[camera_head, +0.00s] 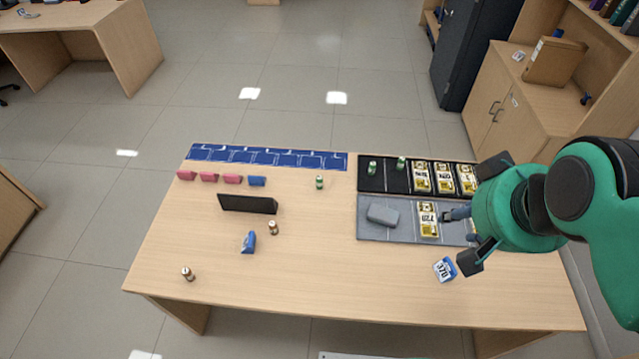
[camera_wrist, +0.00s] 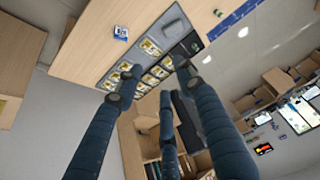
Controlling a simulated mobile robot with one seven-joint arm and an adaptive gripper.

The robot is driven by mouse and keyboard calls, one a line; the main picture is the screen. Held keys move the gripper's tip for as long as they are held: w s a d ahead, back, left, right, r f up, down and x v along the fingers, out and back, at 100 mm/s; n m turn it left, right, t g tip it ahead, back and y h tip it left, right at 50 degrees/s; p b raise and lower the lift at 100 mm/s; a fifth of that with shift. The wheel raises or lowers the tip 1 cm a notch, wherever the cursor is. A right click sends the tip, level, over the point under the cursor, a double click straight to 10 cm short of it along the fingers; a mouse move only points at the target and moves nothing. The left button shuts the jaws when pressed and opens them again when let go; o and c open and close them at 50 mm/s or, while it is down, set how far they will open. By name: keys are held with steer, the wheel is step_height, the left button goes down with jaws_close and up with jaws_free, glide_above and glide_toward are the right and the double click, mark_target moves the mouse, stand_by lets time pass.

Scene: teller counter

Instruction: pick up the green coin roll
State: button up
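A small green coin roll (camera_head: 320,182) stands upright on the bare wood, left of the trays in the head view. Two more green coin rolls, one at the left (camera_head: 372,168) and one beside it (camera_head: 401,163), stand in the black tray (camera_head: 384,185). A small green shape (camera_wrist: 218,13) at the top of the wrist view looks like a coin roll. My gripper (camera_head: 471,214) is at the right end of the trays, well away from the lone roll. Its dark fingers are spread and hold nothing; they also show in the wrist view (camera_wrist: 150,85).
The grey tray (camera_head: 372,233) holds a grey block (camera_head: 382,214) and a yellow banknote bundle (camera_head: 428,219). A blue bundle (camera_head: 444,269) lies in front. A dark upright plate (camera_head: 247,203), brown coin rolls and pink bundles stand left. The wood around the lone green roll is clear.

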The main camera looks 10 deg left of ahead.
steer(key=shift+o, duration=0.5)
steer(key=g+b, duration=0.1)
steer(key=g, duration=0.3)
glide_above(319, 177)
steer(key=s, duration=0.2)
step_height(319, 177, down, 34)
steer(key=shift+f, duration=0.1)
steer(key=shift+w+f+b, duration=0.2)
steer(key=shift+f+b, duration=0.1)
steer(key=shift+f, duration=1.1)
steer(key=shift+w+f+b, duration=0.25)
steer(key=shift+f+b, duration=0.1)
steer(key=shift+f, duration=1.1)
steer(key=shift+w+f+b, duration=0.2)
steer(key=shift+f+b, duration=0.1)
steer(key=shift+f, duration=1.1)
